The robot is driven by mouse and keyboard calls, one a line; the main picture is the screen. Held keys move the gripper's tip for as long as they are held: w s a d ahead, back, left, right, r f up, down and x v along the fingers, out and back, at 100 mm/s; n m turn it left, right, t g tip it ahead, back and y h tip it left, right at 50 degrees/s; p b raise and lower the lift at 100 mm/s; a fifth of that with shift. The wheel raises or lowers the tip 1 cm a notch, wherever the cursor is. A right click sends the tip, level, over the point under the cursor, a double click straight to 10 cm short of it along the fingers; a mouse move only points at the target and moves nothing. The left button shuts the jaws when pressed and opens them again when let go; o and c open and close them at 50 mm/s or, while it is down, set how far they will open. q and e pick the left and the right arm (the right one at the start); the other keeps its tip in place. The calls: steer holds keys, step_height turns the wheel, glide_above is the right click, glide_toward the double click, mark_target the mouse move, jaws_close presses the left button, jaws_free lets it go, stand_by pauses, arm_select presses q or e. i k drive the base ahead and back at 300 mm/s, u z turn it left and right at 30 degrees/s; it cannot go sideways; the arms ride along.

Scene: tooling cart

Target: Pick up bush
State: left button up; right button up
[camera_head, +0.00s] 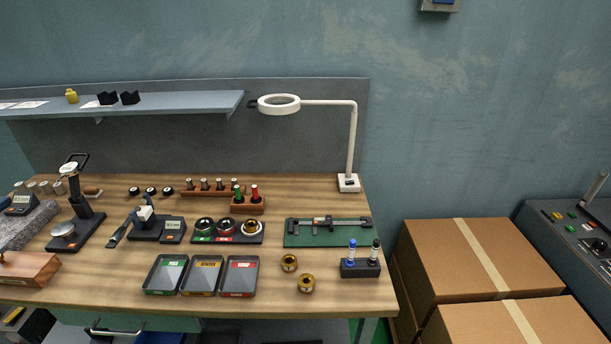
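Two brass-coloured bushes stand on the wooden workbench (330,296), right of the trays. One bush (289,263) is farther back. The other bush (305,284) is nearer the front edge and slightly to the right. They are apart, and each has a dark hole in its top. Neither of my grippers is in view.
Three trays with green, yellow and red labels (201,276) lie left of the bushes. A black block with blue and black-handled gauges (361,265) stands to the right. A green mat (295,237) with a caliper lies behind. A lamp (349,183) stands at the back right. Cardboard boxes (440,260) stand beside the bench.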

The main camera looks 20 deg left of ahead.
mark_target(251, 224)
steer(key=u, duration=1.3)
